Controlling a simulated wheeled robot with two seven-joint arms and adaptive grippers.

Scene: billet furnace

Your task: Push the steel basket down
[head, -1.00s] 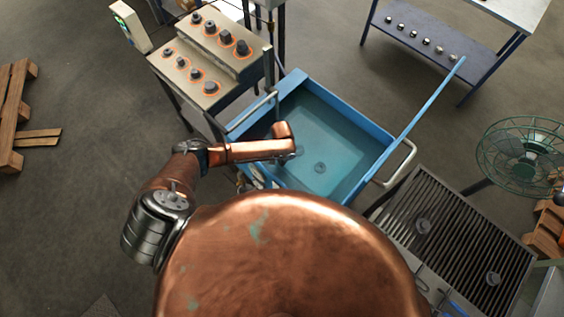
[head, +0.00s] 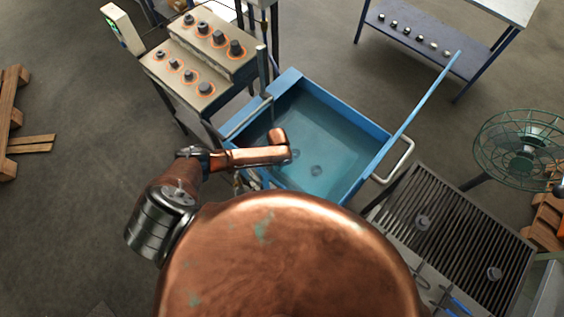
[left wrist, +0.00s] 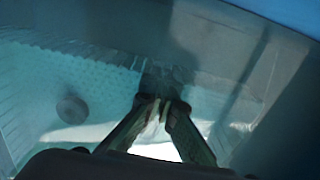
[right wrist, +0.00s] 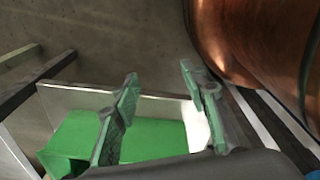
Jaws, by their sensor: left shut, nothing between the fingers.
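The blue tank (head: 372,178) holds clear teal water. A perforated pale surface, probably the floor of the steel basket, shows under the water in the left wrist view (left wrist: 100,78); the basket's outline is hard to make out. A dark round piece (head: 316,171) lies on the bottom and also shows in the left wrist view (left wrist: 72,108). My left arm reaches over the tank's left part. My left gripper (left wrist: 160,102) points down into the tank, shut and empty; whether it touches the basket cannot be told. My right gripper (right wrist: 158,78) is open and empty.
A stepped stand with orange-ringed dark pieces (head: 205,60) is behind the tank on the left. A slatted grate (head: 455,235) and a green fan (head: 525,145) are on the right. A green bin (right wrist: 150,140) lies under my right gripper.

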